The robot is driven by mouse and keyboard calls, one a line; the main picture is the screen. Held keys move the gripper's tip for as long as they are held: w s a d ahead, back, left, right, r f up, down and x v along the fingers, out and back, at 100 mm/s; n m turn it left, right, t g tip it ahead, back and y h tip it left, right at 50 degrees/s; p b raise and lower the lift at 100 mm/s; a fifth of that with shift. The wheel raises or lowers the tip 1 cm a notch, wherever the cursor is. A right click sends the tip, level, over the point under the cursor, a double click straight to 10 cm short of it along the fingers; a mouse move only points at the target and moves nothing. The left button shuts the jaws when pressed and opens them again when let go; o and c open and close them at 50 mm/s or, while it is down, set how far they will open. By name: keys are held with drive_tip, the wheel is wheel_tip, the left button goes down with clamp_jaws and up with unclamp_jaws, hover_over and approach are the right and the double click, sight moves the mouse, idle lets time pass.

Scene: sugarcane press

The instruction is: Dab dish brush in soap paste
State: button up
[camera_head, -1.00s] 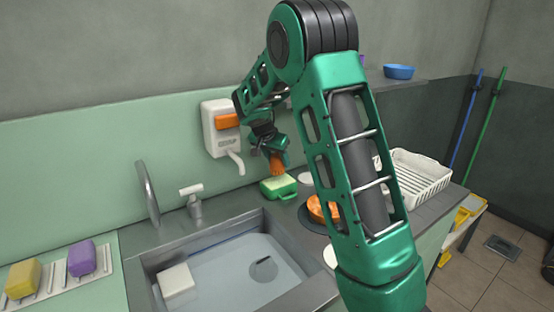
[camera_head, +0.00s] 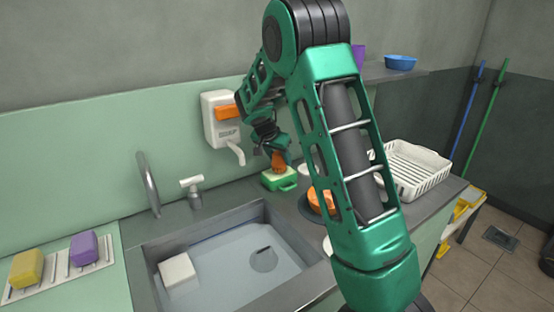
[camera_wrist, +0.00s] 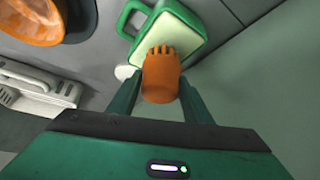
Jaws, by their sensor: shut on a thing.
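The dish brush (camera_head: 278,160) is orange, and my gripper (camera_head: 270,152) is shut on it above the counter. It also shows in the wrist view (camera_wrist: 161,78) between the two green fingers of my gripper (camera_wrist: 160,100), its bristles pointing at the soap. The soap paste (camera_head: 277,175) is pale green and fills a green tub with a handle (camera_head: 281,185) beside the sink; the paste also shows in the wrist view (camera_wrist: 170,35). The bristle tips overlap the paste in both views. I cannot tell whether they touch it.
A sink with water (camera_head: 225,275) lies in front, with a faucet (camera_head: 148,185) behind it. A white dispenser (camera_head: 218,120) hangs on the wall near my gripper. An orange bowl (camera_head: 322,202) and a white dish rack (camera_head: 420,170) stand to the right.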

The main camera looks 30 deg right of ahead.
drive_tip(key=shift+f, duration=0.45)
idle(1.6)
